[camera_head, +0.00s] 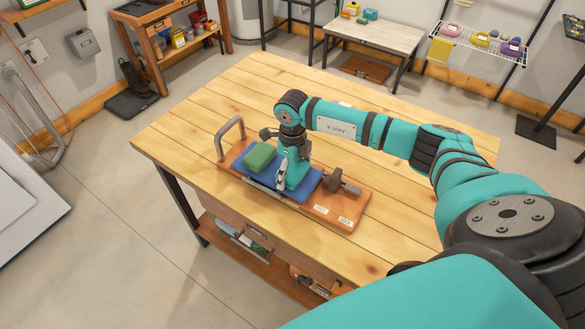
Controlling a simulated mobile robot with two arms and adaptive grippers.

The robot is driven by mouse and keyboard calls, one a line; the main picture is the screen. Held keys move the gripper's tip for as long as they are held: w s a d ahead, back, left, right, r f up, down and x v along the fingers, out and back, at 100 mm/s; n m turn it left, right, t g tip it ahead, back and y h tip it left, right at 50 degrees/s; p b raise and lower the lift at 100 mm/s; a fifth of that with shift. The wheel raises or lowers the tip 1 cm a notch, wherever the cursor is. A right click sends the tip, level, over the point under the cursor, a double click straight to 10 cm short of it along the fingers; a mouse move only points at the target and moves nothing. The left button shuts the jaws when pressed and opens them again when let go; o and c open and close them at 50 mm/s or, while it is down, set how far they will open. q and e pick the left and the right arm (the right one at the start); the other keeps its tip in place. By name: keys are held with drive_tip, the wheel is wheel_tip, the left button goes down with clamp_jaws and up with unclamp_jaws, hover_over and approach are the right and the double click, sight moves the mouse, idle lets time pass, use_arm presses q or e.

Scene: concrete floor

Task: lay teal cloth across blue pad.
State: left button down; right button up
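The blue pad (311,180) lies flat on a wooden board on the workbench. My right gripper (284,186) points down over the middle of the pad, its fingertips close to the pad's surface. A teal shape shows at the gripper, but I cannot tell whether it is the teal cloth or part of the gripper. The wrist and the small size hide whether the fingers are open or shut. A folded green piece (260,156) lies on the left part of the pad. My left gripper is out of view.
The wooden board (328,213) carries a metal handle (230,139) at its left and a brown clamp-like fitting (335,181) at its right. The wooden workbench (200,124) is clear behind and left of the board. My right arm crosses over its right side.

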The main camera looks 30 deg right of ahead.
sight(293, 168)
drive_tip(key=shift+r, duration=0.6)
wheel_tip(293, 168, up, 11)
drive_tip(key=b, duration=0.3)
drive_tip(key=shift+b, duration=0.4)
drive_tip(key=shift+s, duration=0.1)
